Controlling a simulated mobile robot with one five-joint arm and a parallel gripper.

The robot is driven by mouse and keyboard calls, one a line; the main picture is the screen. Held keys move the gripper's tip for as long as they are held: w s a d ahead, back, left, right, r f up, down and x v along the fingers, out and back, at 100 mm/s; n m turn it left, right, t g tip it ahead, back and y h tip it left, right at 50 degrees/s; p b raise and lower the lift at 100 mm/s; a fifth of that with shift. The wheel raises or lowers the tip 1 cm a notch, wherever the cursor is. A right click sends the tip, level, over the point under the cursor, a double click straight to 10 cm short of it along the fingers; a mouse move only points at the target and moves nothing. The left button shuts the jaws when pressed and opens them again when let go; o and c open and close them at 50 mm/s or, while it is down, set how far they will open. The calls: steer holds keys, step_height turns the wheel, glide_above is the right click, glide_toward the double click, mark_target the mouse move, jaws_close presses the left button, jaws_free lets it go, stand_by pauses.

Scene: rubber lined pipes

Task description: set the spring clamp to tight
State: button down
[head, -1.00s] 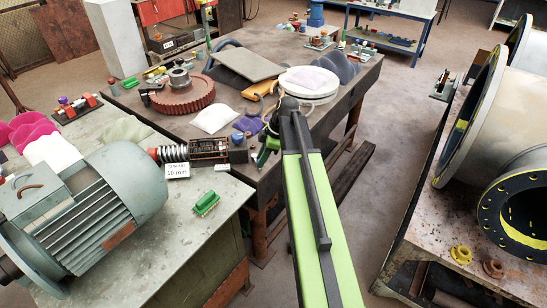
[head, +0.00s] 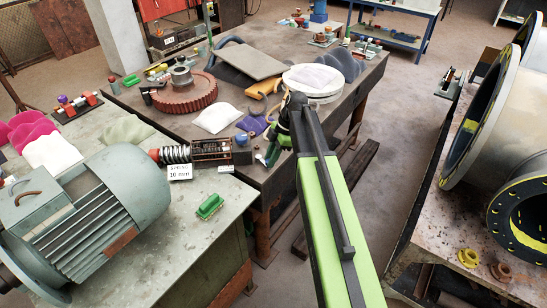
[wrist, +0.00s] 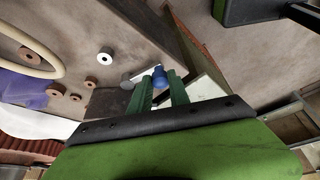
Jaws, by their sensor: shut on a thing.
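The spring clamp (head: 176,154) lies on the bench in the head view. It has a red end, a bare coil spring, a rusty open frame (head: 210,151) and a dark block (head: 241,152) at its right end. A card beside it (head: 180,172) reads 10 mm. My gripper (head: 268,155) is just right of the dark block, partly hidden by my arm. In the wrist view, my gripper's green fingers (wrist: 160,86) are shut on a small blue knob (wrist: 160,74). A grey round-headed piece (wrist: 127,82) is beside it. I cannot tell how the knob joins the clamp.
A grey motor (head: 90,205) fills the left bench, with a green brush (head: 210,206) near it. A rusty gear (head: 184,92), white bag (head: 217,118) and purple cloth (head: 252,124) lie behind the clamp. Large pipes (head: 510,115) stand at right. Floor between benches is mostly open.

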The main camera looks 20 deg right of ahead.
steer(key=c, duration=1.2)
jaws_free()
steer(key=shift+w+a+f, duration=0.1)
steer(key=shift+a, duration=0.1)
steer(key=shift+c, duration=0.2)
steer(key=p+v, duration=1.6)
steer(key=v, duration=0.1)
steer(key=shift+d+r, duration=0.2)
